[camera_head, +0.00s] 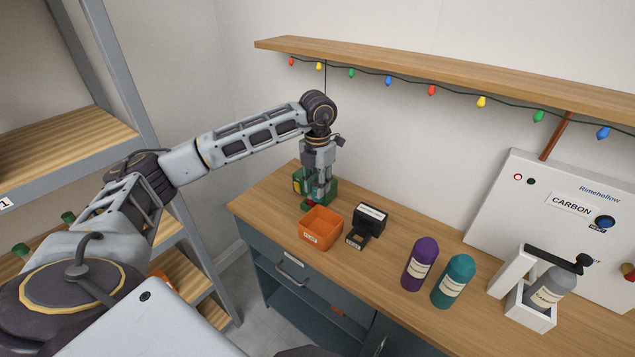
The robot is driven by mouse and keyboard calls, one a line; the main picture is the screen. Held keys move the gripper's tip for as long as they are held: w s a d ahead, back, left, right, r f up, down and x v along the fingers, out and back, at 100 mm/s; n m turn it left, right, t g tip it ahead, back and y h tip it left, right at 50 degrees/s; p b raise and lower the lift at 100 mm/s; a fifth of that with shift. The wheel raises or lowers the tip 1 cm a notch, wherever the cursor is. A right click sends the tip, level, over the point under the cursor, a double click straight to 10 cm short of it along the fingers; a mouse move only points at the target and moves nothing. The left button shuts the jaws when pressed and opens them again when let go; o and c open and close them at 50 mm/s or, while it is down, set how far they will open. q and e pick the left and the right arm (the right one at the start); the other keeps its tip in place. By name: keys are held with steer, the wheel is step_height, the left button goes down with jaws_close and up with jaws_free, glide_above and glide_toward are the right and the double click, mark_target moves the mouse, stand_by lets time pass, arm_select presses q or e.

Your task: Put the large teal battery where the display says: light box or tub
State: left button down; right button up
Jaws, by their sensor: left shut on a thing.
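My left gripper (318,198) points down at the far left end of the counter, shut on a small teal thing that looks like the large teal battery; the fingers hide most of it. It is right at a green box (331,193) with a yellow part on its left side; I cannot tell whether the battery touches the box. An orange tub (321,228) with a small label stands in front of it. A black device (370,218) is right of the tub, with a smaller black piece (356,239) before it; their writing is too small to read. My right gripper is not in view.
A purple bottle (420,264) and a teal bottle (454,281) stand on the wooden counter (390,270). A white stand (524,300) holds a grey bottle, before a white panel (520,205) reading CARBON. A shelf with coloured lights (431,90) overhangs the counter. Metal shelving (120,90) is at left.

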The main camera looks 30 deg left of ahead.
arm_select(q)
step_height(320, 180, down, 2)
steer(key=shift+f+b, duration=0.25)
steer(key=shift+b, duration=0.35)
steer(key=shift+f+b, duration=0.35)
steer(key=shift+f, duration=0.35)
steer(key=c, duration=1.1)
jaws_free()
steer(key=shift+r, duration=0.5)
step_height(320, 180, up, 11)
